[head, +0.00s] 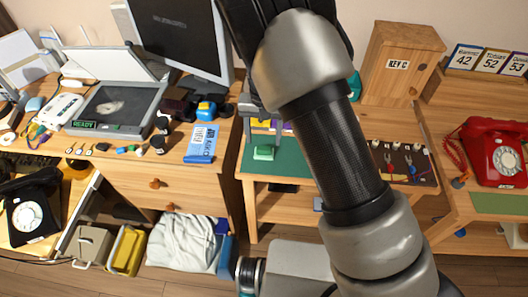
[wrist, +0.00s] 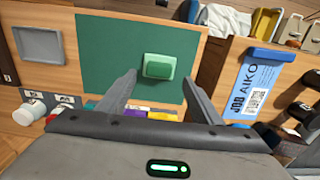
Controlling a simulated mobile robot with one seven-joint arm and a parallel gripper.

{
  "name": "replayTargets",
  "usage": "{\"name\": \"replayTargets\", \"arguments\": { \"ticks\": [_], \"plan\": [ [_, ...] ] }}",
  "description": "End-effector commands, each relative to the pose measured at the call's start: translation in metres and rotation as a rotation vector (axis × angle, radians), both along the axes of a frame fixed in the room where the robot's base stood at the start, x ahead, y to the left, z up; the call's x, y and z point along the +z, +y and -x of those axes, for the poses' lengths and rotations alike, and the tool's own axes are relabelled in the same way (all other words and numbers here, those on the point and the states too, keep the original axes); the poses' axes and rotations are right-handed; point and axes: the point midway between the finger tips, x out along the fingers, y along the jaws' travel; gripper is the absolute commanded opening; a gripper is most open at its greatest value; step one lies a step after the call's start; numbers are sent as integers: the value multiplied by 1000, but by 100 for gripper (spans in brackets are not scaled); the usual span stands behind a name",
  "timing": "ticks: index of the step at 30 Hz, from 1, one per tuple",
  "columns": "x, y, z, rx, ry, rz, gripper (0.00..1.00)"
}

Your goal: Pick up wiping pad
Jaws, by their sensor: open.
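A small green block (head: 264,152), which looks like the wiping pad, lies on the dark green mat (head: 290,160) of the middle desk. In the wrist view the pad (wrist: 158,67) shows a lighter green body with a darker top. My gripper (wrist: 159,78) is open and empty. Its two fingers appear on either side of the pad in the picture, with the pad between and just beyond the tips. I cannot tell how high the fingers are above the mat. In the head view my arm hides much of the gripper and part of the mat.
A blue-and-white AIKO packet (wrist: 262,85) lies on the neighbouring desk. A grey tray (wrist: 40,44) and a white jar (wrist: 28,112) are left in the wrist view. Coloured items (wrist: 160,115) stand near the mat's edge. A wooden KEY C cabinet (head: 398,65) stands behind. The mat around the pad is clear.

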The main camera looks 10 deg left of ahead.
Motion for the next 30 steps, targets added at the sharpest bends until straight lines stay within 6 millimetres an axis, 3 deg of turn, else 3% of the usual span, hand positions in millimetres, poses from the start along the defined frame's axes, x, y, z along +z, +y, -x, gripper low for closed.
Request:
{"name": "replayTargets", "arguments": {
  "ticks": [9,16,24,30],
  "plan": [
    [-45,-3,3,0,2,2,59],
    [-46,-2,3,-1,1,0,59],
    [-45,-2,3,-1,1,1,15],
    [-45,-2,2,-1,1,0,11]
  ]
}}
